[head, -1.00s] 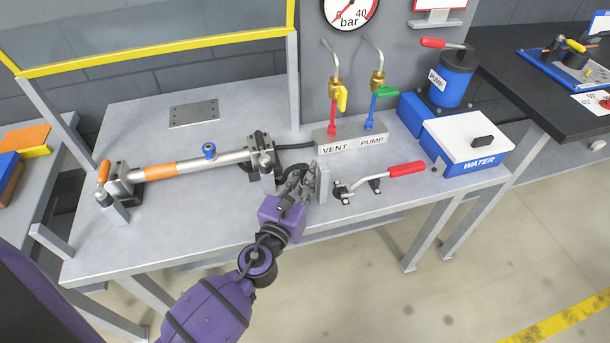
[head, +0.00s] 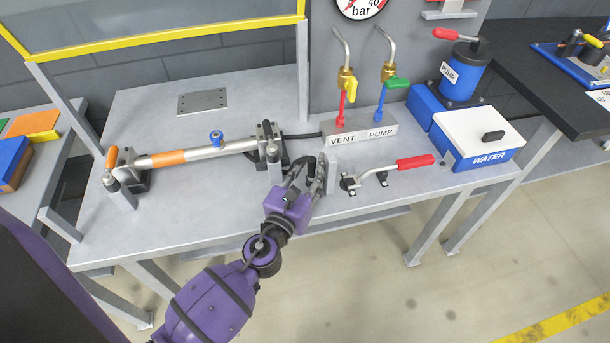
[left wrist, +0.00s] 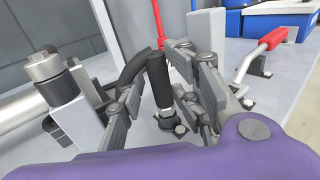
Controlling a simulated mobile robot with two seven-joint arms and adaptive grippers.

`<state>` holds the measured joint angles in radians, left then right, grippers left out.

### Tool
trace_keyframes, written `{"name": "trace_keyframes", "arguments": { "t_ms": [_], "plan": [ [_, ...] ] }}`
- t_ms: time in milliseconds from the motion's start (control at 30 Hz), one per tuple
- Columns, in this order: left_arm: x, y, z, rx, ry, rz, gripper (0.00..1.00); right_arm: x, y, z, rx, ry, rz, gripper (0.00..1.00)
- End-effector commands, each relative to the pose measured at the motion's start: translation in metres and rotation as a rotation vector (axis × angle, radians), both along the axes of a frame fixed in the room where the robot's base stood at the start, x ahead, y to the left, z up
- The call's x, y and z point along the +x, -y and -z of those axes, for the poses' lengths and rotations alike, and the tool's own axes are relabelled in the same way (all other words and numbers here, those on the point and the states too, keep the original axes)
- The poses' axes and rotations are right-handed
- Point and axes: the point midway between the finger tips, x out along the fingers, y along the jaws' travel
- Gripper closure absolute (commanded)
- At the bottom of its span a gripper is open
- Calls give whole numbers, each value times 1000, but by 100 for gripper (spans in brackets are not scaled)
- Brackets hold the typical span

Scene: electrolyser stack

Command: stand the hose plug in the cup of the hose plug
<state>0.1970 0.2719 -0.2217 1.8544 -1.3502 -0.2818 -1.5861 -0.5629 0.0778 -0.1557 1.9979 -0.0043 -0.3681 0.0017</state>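The hose plug looks to be the upright black cylinder with a metal lower end (left wrist: 158,80) in the left wrist view. It stands between the fingers of my left gripper (left wrist: 160,95), close above or on a small metal fitting (left wrist: 180,130) at the bench top. I cannot tell whether that fitting is the cup, nor whether the plug is seated. In the head view my left gripper (head: 309,177) is low over the bench's front part, and its fingers mostly hide the plug. Whether the fingers press on the plug is unclear. My right gripper is out of view.
A grey upright plate (head: 331,176) stands just right of the left gripper, with a red-handled clamp (head: 400,164) beyond it. A clamped metal tube (head: 200,152) lies to the left. The VENT/PUMP block (head: 360,128) is behind. The bench's front left (head: 170,215) is clear.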

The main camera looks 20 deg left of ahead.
Motion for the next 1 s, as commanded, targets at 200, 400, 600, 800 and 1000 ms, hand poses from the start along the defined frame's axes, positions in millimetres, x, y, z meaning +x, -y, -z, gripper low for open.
{"name": "trace_keyframes", "arguments": {
  "t_ms": [200, 400, 600, 800, 1000],
  "plan": [
    [-36, -1, 5, -1, -10, 2, 64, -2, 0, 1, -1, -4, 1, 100],
    [-79, -5, 3, 2, -8, 0, 64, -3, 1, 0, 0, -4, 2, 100],
    [-109, -8, 1, 3, -4, -2, 64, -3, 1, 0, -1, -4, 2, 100],
    [-119, -8, 1, 1, -2, -2, 64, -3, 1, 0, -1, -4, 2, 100],
    [-119, -8, 0, 1, -1, -3, 64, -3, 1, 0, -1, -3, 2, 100]
  ]
}}
